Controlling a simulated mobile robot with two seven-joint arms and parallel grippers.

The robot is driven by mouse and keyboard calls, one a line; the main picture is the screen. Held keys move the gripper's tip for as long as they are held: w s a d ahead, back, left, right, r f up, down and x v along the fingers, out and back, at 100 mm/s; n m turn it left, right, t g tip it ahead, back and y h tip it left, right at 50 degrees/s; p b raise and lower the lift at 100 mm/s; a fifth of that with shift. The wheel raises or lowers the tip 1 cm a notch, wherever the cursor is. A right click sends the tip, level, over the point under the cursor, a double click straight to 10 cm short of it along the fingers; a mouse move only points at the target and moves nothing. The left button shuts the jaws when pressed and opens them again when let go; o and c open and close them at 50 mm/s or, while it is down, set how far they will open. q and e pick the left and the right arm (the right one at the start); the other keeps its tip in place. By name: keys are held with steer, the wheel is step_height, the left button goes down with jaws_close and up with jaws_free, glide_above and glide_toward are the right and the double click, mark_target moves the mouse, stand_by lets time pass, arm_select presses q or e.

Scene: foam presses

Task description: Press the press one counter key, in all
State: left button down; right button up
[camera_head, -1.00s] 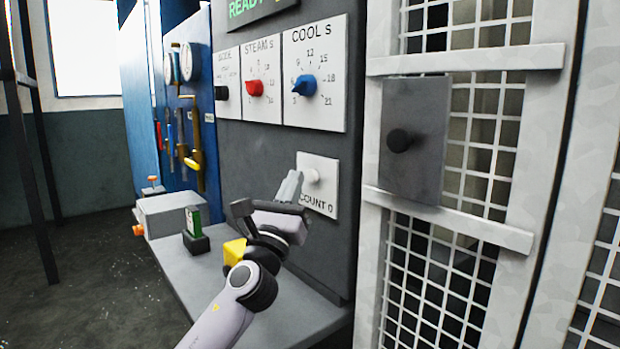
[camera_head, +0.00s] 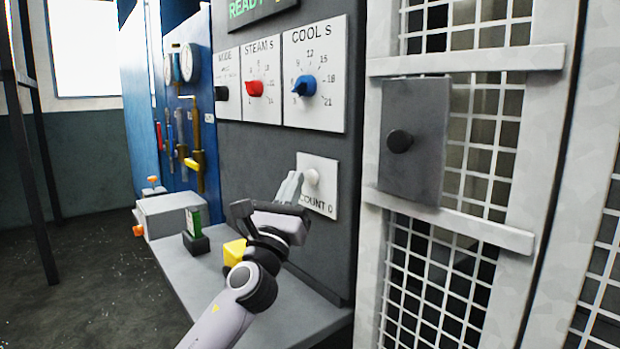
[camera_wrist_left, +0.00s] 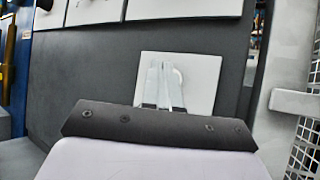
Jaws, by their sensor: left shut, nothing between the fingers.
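The counter key is a pale round knob (camera_head: 312,177) on a white plate (camera_head: 328,190) marked COUNT 0, on the dark grey panel. My left gripper (camera_head: 291,182) is shut and empty. Its fingertips are just left of the knob in the head view; whether they touch it I cannot tell. In the left wrist view the shut fingers (camera_wrist_left: 164,84) stand in front of the white plate (camera_wrist_left: 204,82), and the pale key (camera_wrist_left: 179,76) shows partly behind them. My right gripper is not in view.
Above the key are the blue COOL knob (camera_head: 305,85), the red STEAM knob (camera_head: 255,88) and a black MODE knob (camera_head: 222,93). A grey ledge (camera_head: 200,277) with a yellow block (camera_head: 234,252) lies below. A mesh door (camera_head: 440,240) stands to the right.

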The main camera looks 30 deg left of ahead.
arm_select(q)
steer(key=shift+w, duration=0.1)
stand_by(0.7)
steer(key=shift+w+d, duration=0.2)
steer(key=shift+w, duration=0.1)
steer(key=shift+w+d, duration=0.15)
steer(key=shift+w, duration=0.25)
stand_by(0.7)
steer(key=shift+s, duration=0.1)
steer(key=shift+s+a, duration=0.3)
steer(key=shift+s, duration=0.4)
steer(key=shift+s, duration=0.1)
steer(key=s, duration=0.1)
steer(key=s+a+p, duration=0.1)
steer(key=s, duration=0.1)
steer(key=s+a, duration=0.1)
steer(key=shift+s+p, duration=0.2)
steer(key=shift+p, duration=0.2)
